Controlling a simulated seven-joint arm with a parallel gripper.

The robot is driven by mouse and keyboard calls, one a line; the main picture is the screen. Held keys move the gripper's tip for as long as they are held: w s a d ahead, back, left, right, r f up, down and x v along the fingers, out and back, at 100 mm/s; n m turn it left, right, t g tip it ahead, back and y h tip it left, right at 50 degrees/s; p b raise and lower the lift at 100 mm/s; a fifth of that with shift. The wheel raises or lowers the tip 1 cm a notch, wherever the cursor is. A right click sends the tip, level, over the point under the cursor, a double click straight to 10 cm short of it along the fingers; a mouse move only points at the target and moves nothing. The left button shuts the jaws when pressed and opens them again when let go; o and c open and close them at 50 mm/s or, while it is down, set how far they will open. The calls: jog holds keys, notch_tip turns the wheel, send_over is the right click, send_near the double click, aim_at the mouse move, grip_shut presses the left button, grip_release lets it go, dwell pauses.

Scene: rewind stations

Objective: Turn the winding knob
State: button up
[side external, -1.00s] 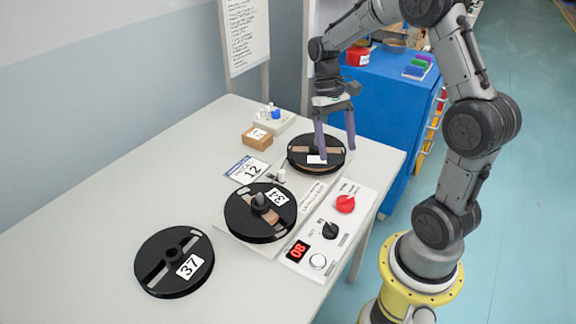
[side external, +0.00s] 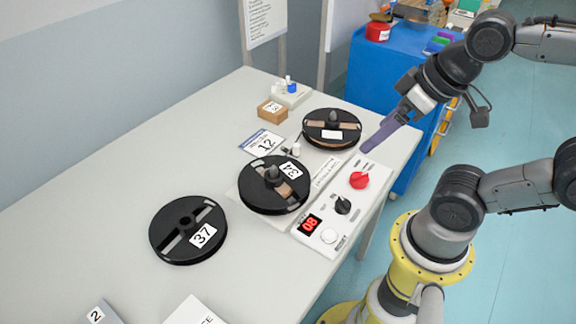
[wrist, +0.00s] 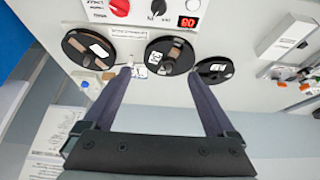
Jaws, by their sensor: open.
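The white control panel (side external: 318,212) on the table carries a red knob (side external: 359,180), a black knob (side external: 343,205), a white round button (side external: 329,236) and a red display (side external: 309,224) reading 08. I cannot tell from the lettering which knob is for winding. My gripper (side external: 365,150) is tilted in the air by the panel's far end, apart from both knobs. In the wrist view my gripper (wrist: 158,73) is open with nothing between its fingers. There the red knob (wrist: 119,6) and black knob (wrist: 158,7) lie at the top edge, beyond the fingertips.
Reel 34 (side external: 262,198) sits on a mount beside the panel. Another reel (side external: 332,138) stands beyond it, and reel 37 (side external: 177,244) lies nearer left. A card marked 12 (side external: 262,143) and a small brown box (side external: 271,109) are behind.

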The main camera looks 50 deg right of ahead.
dwell(0.6)
jog(key=n+g, duration=0.4)
jog(key=g, duration=0.2)
send_over(360, 175)
notch_tip(360, 175, down, 10)
jog(key=f, duration=0.1)
notch_tip(360, 175, down, 13)
jog(key=shift+r, duration=0.2)
jog(key=c, duration=1.4)
